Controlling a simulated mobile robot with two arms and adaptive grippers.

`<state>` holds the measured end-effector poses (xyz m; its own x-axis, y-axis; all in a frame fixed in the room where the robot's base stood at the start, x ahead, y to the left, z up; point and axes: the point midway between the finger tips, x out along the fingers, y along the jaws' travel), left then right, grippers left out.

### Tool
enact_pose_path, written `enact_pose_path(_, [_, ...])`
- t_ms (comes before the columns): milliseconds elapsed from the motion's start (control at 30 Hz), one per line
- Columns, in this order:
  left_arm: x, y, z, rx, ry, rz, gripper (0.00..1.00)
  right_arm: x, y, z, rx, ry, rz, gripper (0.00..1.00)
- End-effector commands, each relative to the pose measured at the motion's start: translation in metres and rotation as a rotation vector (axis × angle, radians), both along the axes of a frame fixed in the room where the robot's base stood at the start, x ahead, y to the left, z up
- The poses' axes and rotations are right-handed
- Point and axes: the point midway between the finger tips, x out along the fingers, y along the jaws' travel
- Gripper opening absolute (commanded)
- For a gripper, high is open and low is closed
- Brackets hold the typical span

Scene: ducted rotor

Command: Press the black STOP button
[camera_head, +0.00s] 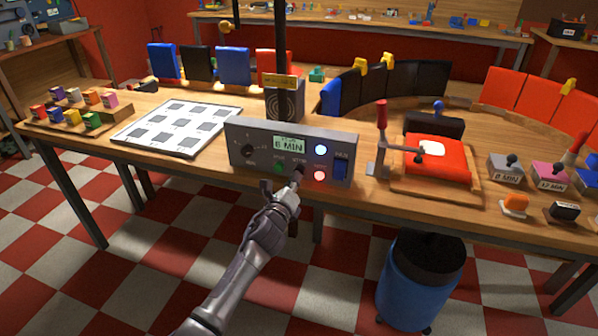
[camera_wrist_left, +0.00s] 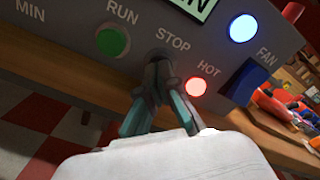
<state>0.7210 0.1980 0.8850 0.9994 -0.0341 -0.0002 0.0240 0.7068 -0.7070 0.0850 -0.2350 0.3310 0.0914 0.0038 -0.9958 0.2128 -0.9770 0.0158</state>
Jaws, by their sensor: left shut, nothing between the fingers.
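The grey control box (camera_head: 235,160) stands at the front edge of the wooden table; its front also fills the upper left wrist view (camera_wrist_left: 60,35). My left gripper (camera_head: 296,176) is shut and empty, its tips at the panel just below the STOP label. In the left wrist view the closed fingertips (camera_wrist_left: 158,58) cover the spot of the STOP button; only a dark bit shows around them. I cannot tell if they touch it or if it is pushed in. The green RUN button (camera_wrist_left: 112,41) is to the left, the lit red HOT lamp (camera_wrist_left: 196,86) to the right.
A blue FAN switch (camera_head: 340,166) and a lit blue lamp (camera_head: 321,150) are on the box's right side. A red press with a lever (camera_head: 436,158) stands to the right, a white gridded board (camera_head: 125,140) to the left. A blue bin (camera_head: 415,290) is on the floor.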

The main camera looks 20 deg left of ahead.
Motion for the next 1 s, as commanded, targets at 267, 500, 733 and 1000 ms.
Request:
enact_pose_path(267, [0.0000,-0.0001,-0.0001,0.000,0.000,0.000,0.00,0.0000,0.0000,0.0000,0.000,0.000,0.000,0.40])
enact_pose_path(500, [0.0020,-0.0003,-0.0004,0.000,0.000,0.000,0.00,0.0000,0.0000,-0.0014,0.000,0.000,0.000,0.40])
enact_pose_path(733, [0.0055,-0.0005,-0.0006,0.000,0.000,0.000,0.00,0.0001,0.0001,-0.0031,0.000,0.000,0.000,0.40])
enact_pose_path(1000, [0.0098,-0.0005,-0.0004,0.001,0.000,0.000,0.00,0.0001,-0.0001,-0.0052,0.000,0.000,0.000,0.40])
